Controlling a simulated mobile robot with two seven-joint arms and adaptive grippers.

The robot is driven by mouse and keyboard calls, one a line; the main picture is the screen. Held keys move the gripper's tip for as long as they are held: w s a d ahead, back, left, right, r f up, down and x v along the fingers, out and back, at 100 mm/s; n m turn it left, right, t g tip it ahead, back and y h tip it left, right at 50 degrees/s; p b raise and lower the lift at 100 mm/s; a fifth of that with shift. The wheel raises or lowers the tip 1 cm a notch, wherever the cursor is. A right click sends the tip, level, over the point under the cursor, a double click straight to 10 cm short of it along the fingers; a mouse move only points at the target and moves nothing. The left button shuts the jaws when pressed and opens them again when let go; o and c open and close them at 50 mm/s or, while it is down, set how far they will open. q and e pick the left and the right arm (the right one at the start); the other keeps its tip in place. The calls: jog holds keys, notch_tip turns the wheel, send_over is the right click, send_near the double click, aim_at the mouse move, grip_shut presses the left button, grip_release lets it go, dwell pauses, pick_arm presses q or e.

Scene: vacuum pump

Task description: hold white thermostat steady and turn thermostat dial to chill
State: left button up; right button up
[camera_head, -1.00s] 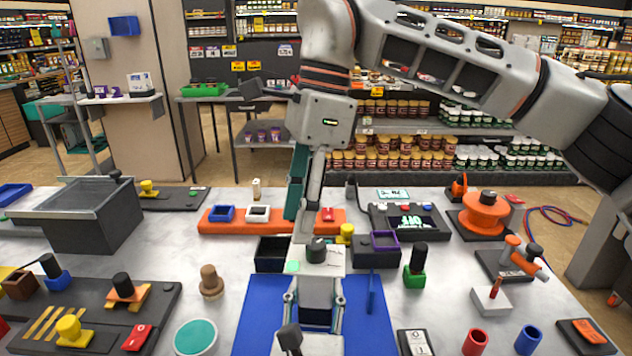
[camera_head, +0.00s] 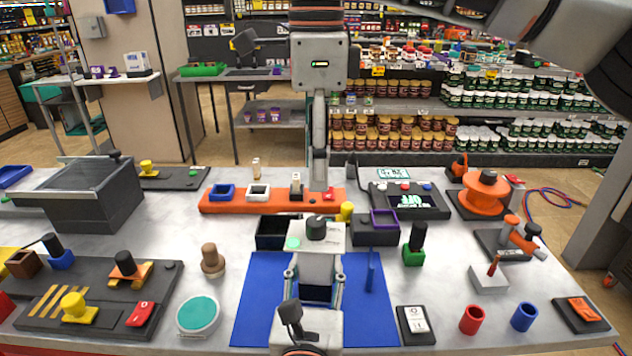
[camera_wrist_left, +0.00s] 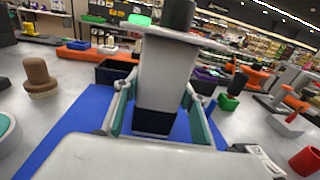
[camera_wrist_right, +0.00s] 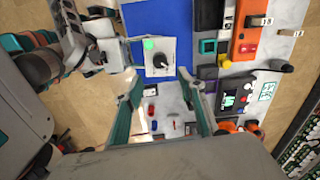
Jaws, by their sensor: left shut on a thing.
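The white thermostat (camera_head: 300,236) stands upright over the blue mat (camera_head: 262,300), with a black dial (camera_head: 316,230) and a green patch on top. My left gripper (camera_head: 315,275) is shut around its body from the near side; the left wrist view shows a finger on each side of the white body (camera_wrist_left: 165,75). My right gripper (camera_head: 318,184) points down, above and behind the dial in the head view, not touching it. In the right wrist view its fingers (camera_wrist_right: 162,98) are spread and empty, with the dial (camera_wrist_right: 160,61) beyond them. The dial's markings are unreadable.
A black bin (camera_head: 272,235) and a box with a purple frame (camera_head: 376,232) stand close behind the thermostat. An orange tray (camera_head: 220,206) lies further back. A thin blue piece (camera_head: 370,272) stands on the mat's right. Bare table shows left of the mat.

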aim_at(316, 221)
notch_tip(316, 221, down, 11)
jog(key=m, duration=0.9)
jog(key=shift+r, duration=0.2)
jog(key=c, duration=1.1)
